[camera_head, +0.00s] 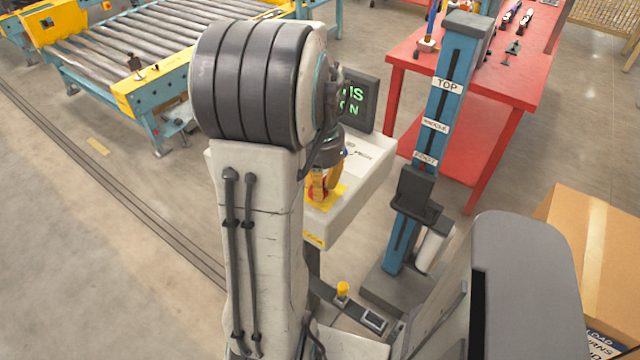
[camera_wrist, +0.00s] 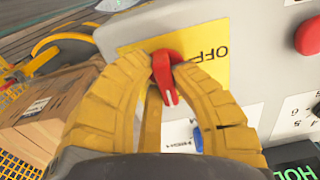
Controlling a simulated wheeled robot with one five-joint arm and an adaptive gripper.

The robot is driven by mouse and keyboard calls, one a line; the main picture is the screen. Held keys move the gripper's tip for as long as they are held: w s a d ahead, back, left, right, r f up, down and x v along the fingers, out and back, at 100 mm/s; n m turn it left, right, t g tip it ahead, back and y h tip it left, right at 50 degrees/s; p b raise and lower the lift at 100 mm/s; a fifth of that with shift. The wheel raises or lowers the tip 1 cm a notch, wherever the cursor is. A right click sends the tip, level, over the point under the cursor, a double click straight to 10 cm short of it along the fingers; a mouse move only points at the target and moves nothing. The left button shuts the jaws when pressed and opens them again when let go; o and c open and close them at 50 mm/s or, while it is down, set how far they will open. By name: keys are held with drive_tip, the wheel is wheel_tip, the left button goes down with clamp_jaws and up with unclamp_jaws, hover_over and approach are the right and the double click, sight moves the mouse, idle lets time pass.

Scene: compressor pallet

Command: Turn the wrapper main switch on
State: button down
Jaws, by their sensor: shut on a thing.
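The red main switch handle (camera_wrist: 164,68) sits on a yellow plate (camera_wrist: 200,42) marked OFF on the pale control panel. A white mark shows on the handle's lower end in the wrist view. In the head view my gripper (camera_head: 328,182) is at the panel (camera_head: 352,200), partly behind my arm. Any ON mark on the switch plate is not visible.
A red round button (camera_wrist: 308,37) is on the same panel. A blue post (camera_head: 440,130) labelled TOP stands right of it, before a red table (camera_head: 405,60). A roller conveyor (camera_head: 130,45) is at the back left. A cardboard box (camera_head: 590,230) is at right.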

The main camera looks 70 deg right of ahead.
drive_tip(key=c, duration=1)
unclamp_jaws()
drive_tip(key=shift+c, duration=0.2)
wheel_tip(320, 180, up, 12)
idle(0.7)
